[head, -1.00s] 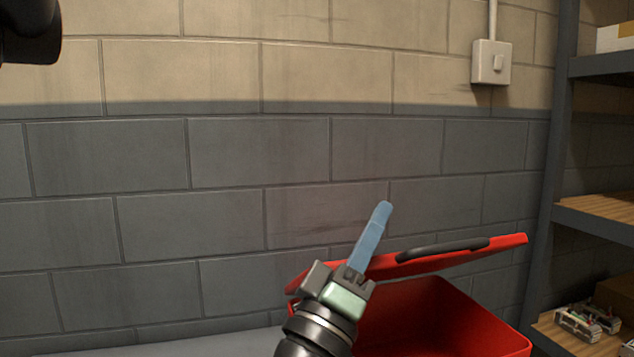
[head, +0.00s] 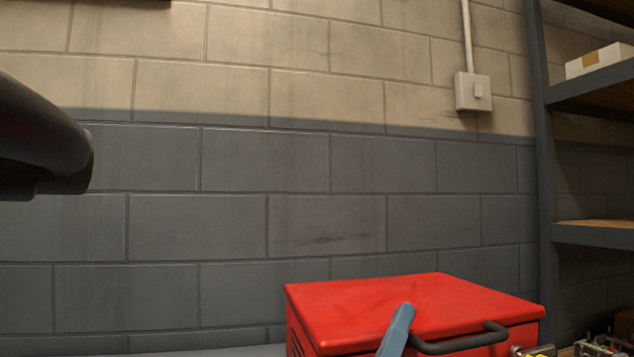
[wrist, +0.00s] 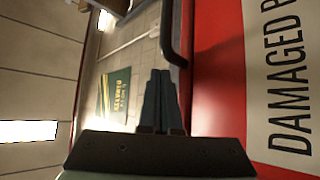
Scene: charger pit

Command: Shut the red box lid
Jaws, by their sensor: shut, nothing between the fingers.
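The red box lid (head: 350,305) lies about level over the red box (head: 528,336) at the bottom right of the head view. It looks down on the box, but most of the front seam is out of frame or hidden. The black handle (head: 470,344) is on the lid's front edge. My gripper (head: 406,310) has its blue fingers together and empty, just left of the handle and in front of the lid. In the wrist view my gripper (wrist: 161,75) points past the handle (wrist: 172,45), beside the red box front with its white "DAMAGED" label (wrist: 285,80).
A grey shelf unit (head: 547,150) stands at the right, with a white box (head: 600,60) on an upper shelf. A block wall (head: 230,160) with a switch box (head: 472,92) is behind. A green sign (wrist: 115,95) shows in the wrist view.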

